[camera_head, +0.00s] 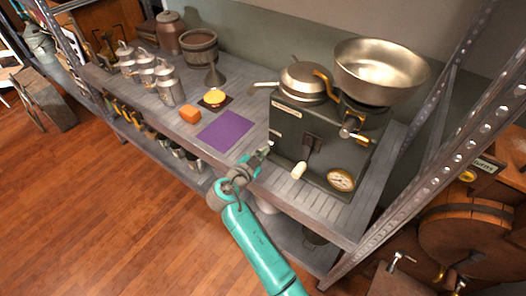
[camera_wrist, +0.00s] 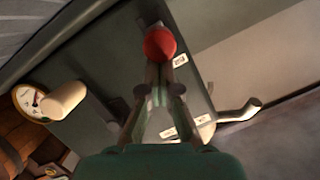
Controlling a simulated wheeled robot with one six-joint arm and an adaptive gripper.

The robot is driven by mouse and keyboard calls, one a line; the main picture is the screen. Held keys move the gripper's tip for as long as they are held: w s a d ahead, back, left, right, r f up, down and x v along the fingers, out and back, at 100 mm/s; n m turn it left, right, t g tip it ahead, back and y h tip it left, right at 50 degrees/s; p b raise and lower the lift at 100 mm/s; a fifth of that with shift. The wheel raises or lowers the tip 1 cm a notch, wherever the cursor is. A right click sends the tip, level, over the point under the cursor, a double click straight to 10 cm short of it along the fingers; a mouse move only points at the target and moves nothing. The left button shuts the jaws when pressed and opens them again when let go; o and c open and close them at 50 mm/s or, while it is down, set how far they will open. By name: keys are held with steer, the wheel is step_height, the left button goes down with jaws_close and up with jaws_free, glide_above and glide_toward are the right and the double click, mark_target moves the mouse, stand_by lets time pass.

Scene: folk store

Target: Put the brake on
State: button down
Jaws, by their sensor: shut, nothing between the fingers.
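A dark green machine box (camera_head: 318,124) stands on the grey slatted shelf. My gripper (camera_head: 264,151) is at the lower left of its front face. In the wrist view my gripper (camera_wrist: 164,66) is shut, its fingertips together just by a red knob (camera_wrist: 160,43); I cannot tell whether they touch it. The red knob does not show in the head view. A lever with a cream handle (camera_head: 299,170) hangs down on the box's front; it also shows in the wrist view (camera_wrist: 65,100). No label is legible enough to name the brake.
A round gauge (camera_head: 341,180) sits low right on the box. A large metal pan (camera_head: 378,68) and a lidded pot (camera_head: 303,80) stand on top. A metal post (camera_head: 430,160) bounds the right.

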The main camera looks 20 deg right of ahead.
steer(key=shift+a+f, duration=0.1)
steer(key=shift+f, duration=0.05)
steer(key=shift+t+h, duration=0.6)
steer(key=shift+h, duration=0.3)
steer(key=shift+s+a+f, duration=0.1)
steer(key=shift+s+f, duration=0.05)
steer(key=shift+f, duration=0.9)
steer(key=shift+s+a+f, duration=0.1)
steer(key=shift+s+f, duration=0.05)
steer(key=shift+f, duration=0.9)
